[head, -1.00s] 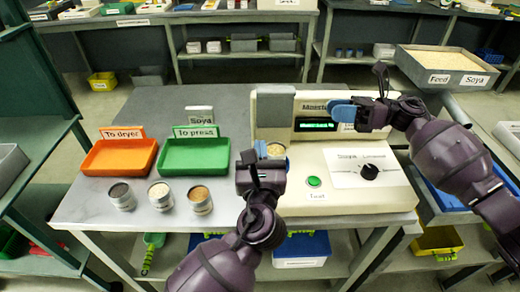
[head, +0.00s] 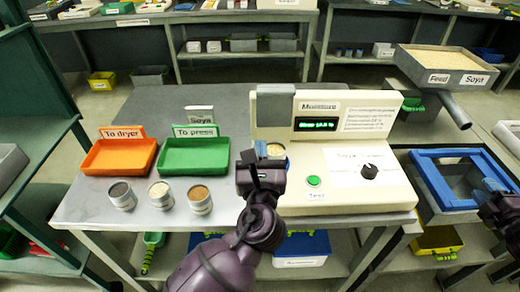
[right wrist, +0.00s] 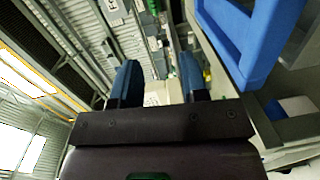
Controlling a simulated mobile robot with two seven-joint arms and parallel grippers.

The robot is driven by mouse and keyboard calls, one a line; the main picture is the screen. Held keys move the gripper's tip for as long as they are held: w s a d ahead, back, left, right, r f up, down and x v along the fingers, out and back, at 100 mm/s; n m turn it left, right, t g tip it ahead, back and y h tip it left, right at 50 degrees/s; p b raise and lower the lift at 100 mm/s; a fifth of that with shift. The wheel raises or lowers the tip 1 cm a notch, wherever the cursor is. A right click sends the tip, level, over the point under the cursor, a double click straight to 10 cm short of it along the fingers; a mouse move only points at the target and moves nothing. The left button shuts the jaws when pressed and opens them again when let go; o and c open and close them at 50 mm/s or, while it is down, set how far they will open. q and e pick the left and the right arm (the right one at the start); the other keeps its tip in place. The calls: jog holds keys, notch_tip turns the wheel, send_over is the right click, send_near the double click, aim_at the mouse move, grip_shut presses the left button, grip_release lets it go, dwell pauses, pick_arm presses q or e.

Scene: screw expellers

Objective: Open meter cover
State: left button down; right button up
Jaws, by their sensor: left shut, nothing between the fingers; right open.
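The cream moisture meter (head: 330,195) stands on the grey table, its green display lit. Its grey cover (head: 276,105) stands upright at the meter's back left. Below it, a round opening with pale grain (head: 275,150) shows, partly hidden by my left gripper. My left gripper (head: 262,160) is shut and empty in front of that opening; I cannot tell whether it touches the meter. My right gripper (head: 488,186) is at the right edge of the head view, away from the meter. In the right wrist view its blue fingers (right wrist: 160,78) are apart with nothing between them.
An orange tray (head: 118,157) and a green tray (head: 194,157) sit left of the meter. Several sample cups (head: 160,195) stand along the front edge. A blue frame (head: 455,155) lies right of the table, near my right gripper. The back left tabletop is clear.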

jog(key=s+d+f+m+g+h, duration=0.45)
jog(key=s+f+m, duration=0.3)
jog(key=s, duration=0.45)
jog(key=s+a+f+m+g, duration=0.1)
jog(key=s+a+f+m, duration=0.2)
jog(key=s+a+f, duration=0.35)
jog(key=s+a+f+m+g+y, duration=0.1)
jog(key=a, duration=0.8)
jog(key=s+a+f+m+y, duration=0.1)
jog(key=s+a+m+y, duration=0.1)
jog(key=a, duration=0.6)
pick_arm(q)
jog(key=shift+f+p, duration=0.35)
jog(key=shift+p, duration=0.35)
pick_arm(e)
jog(key=a+r+m+y, duration=0.1)
jog(key=a+r, duration=0.1)
jog(key=a, duration=0.6)
jog(key=a+r+m+y, duration=0.1)
jog(key=a+r, duration=0.2)
jog(key=a, duration=0.5)
jog(key=shift+s+a+r, duration=0.15)
jog(key=shift+s+a, duration=0.1)
jog(key=shift+s, duration=0.15)
pick_arm(q)
jog(key=shift+s, duration=0.1)
pick_arm(e)
jog(key=shift+y, duration=0.25)
